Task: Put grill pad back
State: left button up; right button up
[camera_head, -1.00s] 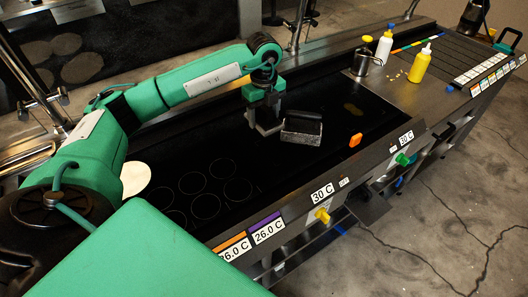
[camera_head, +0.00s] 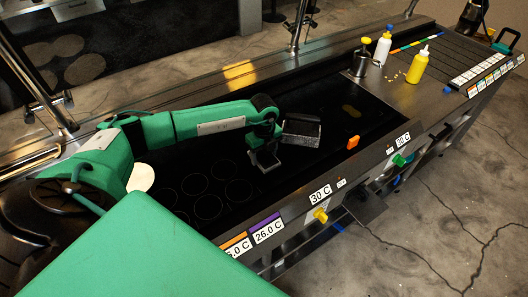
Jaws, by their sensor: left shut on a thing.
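The grill pad (camera_head: 301,132), a dark block with a grey lower face and a handle on top, lies on the black griddle (camera_head: 310,165) near its middle. My right gripper is not in view.
A white disc (camera_head: 141,177) lies at the griddle's left. A metal pot (camera_head: 361,63), a white bottle (camera_head: 382,47) and a yellow bottle (camera_head: 418,66) stand back right. An orange piece (camera_head: 352,142) sits at the front edge. The griddle right of the pad is mostly clear.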

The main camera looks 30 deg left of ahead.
pick_arm(q)
jog(key=shift+f, duration=0.1)
jog(key=o, duration=1.2)
jog(key=shift+o, duration=0.2)
jog(key=shift+r, duration=0.35)
notch_tip(320, 180, up, 11)
jog(key=b, duration=0.3)
jog(key=shift+f, duration=0.2)
jog(key=shift+r, duration=0.6)
